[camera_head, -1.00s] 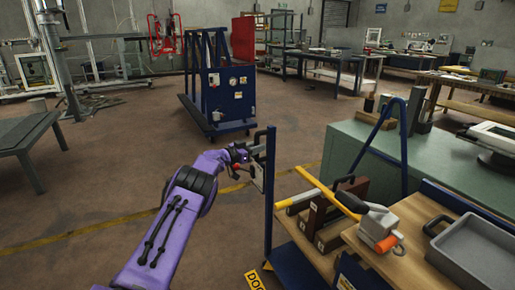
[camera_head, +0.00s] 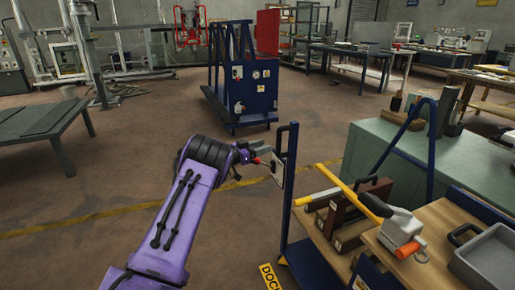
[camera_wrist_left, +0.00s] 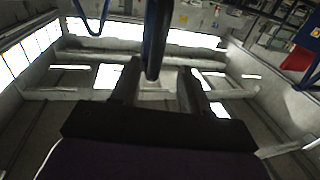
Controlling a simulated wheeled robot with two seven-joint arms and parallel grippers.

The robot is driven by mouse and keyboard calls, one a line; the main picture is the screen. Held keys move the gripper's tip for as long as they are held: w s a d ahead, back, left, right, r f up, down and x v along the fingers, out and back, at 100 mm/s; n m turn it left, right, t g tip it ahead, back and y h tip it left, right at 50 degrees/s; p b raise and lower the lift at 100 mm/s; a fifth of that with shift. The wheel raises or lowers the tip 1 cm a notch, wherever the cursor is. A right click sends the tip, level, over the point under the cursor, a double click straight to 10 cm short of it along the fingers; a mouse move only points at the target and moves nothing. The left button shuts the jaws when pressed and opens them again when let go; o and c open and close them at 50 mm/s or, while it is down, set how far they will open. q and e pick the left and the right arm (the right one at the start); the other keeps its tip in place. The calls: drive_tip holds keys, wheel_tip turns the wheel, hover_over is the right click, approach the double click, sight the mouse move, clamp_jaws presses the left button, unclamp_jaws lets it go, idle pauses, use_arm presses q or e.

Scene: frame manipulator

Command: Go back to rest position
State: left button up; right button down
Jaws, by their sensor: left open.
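My left arm is purple and comes in from the bottom left of the head view. No object is held. My right gripper is not in view.
A green cabinet (camera_head: 385,150) stands behind. A blue machine frame (camera_head: 250,90) is farther off. Floor left of the cart is clear.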

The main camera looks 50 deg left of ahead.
use_arm(q)
drive_tip(key=shift+s+a, duration=0.25)
drive_tip(key=shift+s, duration=0.8)
drive_tip(key=s+d+f+n+g+y+p, duration=0.1)
drive_tip(key=s+d+f+n+g+y, duration=0.15)
drive_tip(key=s+d+f, duration=0.35)
drive_tip(key=s+d+f+n+g+y+p, duration=0.1)
drive_tip(key=s+d+f+n+g+y, duration=0.2)
drive_tip(key=f, duration=0.6)
drive_tip(key=s+d+f+n+g+y+p, duration=0.1)
drive_tip(key=s+d+f+n+y, duration=0.3)
drive_tip(key=f, duration=0.3)
drive_tip(key=s+d+f+g+h+p, duration=0.1)
drive_tip(key=s+d+f+g, duration=0.1)
drive_tip(key=s+d, duration=0.3)
drive_tip(key=s+d+f+g+p, duration=0.1)
drive_tip(key=s+d, duration=0.5)
drive_tip(key=s, duration=0.7)
drive_tip(key=s+d+f+g+h+p, duration=0.1)
drive_tip(key=s+d+f+g, duration=0.1)
drive_tip(key=s+d+g, duration=0.3)
drive_tip(key=s+d, duration=0.1)
drive_tip(key=s, duration=0.3)
drive_tip(key=shift+s+f+h, duration=0.3)
drive_tip(key=shift+f+h, duration=0.05)
drive_tip(key=shift+f, duration=0.05)
